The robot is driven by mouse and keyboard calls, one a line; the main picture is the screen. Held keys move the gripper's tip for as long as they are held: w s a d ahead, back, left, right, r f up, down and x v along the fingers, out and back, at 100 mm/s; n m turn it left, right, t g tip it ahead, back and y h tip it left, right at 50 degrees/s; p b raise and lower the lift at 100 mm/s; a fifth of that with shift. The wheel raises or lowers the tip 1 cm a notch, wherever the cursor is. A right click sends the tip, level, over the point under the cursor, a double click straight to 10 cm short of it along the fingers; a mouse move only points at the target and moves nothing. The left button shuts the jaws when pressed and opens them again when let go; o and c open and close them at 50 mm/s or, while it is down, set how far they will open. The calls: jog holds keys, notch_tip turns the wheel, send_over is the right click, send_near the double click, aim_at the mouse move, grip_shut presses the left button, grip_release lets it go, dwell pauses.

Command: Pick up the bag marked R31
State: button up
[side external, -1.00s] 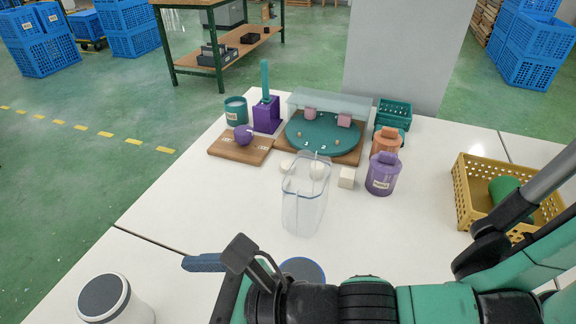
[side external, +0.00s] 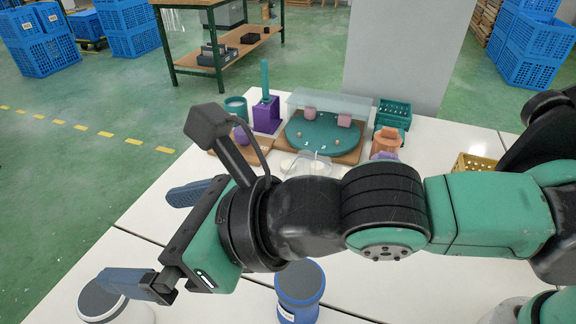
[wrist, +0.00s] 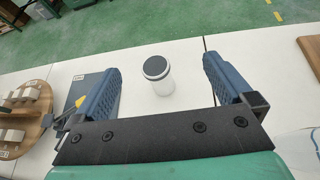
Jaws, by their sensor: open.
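No bag with a readable R31 mark shows in either view. My gripper (side external: 160,238) is open and empty above the left part of the white table in the side view, its blue-grey fingers wide apart. In the wrist view my gripper (wrist: 160,66) has a pale jar with a dark lid (wrist: 156,67) lying in the picture between its fingers, beyond them and untouched. A round wooden board (wrist: 36,88) at the left of the wrist view carries several pale blocks with small labels, too small to read. A dark flat piece with a label (wrist: 83,87) is partly hidden behind the left finger.
A white jar with a grey lid (side external: 90,300) is near the lower left, partly behind a finger. A teal round tray (side external: 310,140), purple block (side external: 266,115) and teal basket (side external: 393,112) stand at the back.

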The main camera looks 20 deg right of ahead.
jog(key=w+d+f+m+h, duration=0.2)
jog(key=w+d+m+h, duration=0.3)
jog(key=w+m, duration=0.15)
notch_tip(320, 180, up, 2)
jog(key=m+g+h, duration=0.5)
jog(key=m+g, duration=0.3)
jog(key=m, duration=0.4)
send_over(308, 168)
jog(key=s+a, duration=0.2)
jog(key=s, duration=0.1)
jog(key=shift+m, duration=0.25)
jog(key=shift+s+a+f, duration=0.1)
jog(key=shift+s+f, duration=0.05)
jog(key=shift+f, duration=2.45)
jog(key=shift+s+f, duration=0.15)
jog(key=shift+f, duration=2.4)
jog(key=c, duration=1)
jog(key=shift+r, duration=0.15)
